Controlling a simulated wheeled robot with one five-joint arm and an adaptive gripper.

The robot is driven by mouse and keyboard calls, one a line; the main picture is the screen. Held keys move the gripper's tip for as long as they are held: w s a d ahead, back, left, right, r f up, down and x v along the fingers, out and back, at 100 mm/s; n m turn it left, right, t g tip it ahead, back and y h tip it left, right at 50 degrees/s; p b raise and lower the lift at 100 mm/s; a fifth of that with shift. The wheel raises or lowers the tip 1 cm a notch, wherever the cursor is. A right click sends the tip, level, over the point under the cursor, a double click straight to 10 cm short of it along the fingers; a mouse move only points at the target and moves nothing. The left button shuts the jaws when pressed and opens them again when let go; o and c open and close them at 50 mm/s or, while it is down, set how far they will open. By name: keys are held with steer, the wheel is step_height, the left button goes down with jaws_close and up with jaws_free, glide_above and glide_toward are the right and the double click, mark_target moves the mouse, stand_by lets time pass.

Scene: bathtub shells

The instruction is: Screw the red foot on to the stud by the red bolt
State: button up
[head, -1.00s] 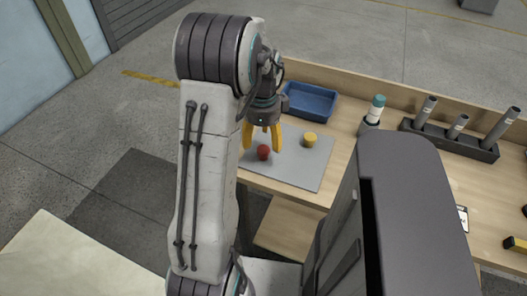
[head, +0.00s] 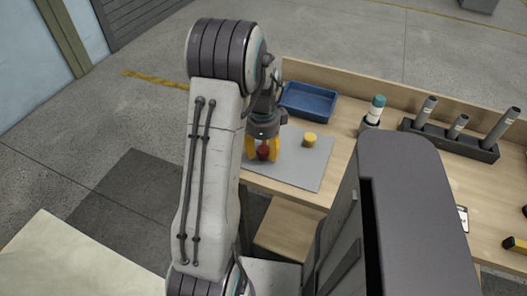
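The red foot (head: 263,153) stands on the grey mat (head: 312,170) on the wooden bench. My gripper (head: 263,156) is lowered over it, with one yellow finger on either side of it. The fingers look spread, and I cannot make out whether they touch the foot. A yellow foot (head: 310,139) stands apart on the mat, to the right. Neither the red bolt nor the stud can be made out in this view.
A blue tray (head: 309,101) lies behind the mat. A teal-capped bottle (head: 373,112) and a dark rack with several grey cylinders (head: 450,139) stand to the right. A yellow and black item (head: 515,245) lies at the far right.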

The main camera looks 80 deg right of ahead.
steer(key=c, duration=0.8)
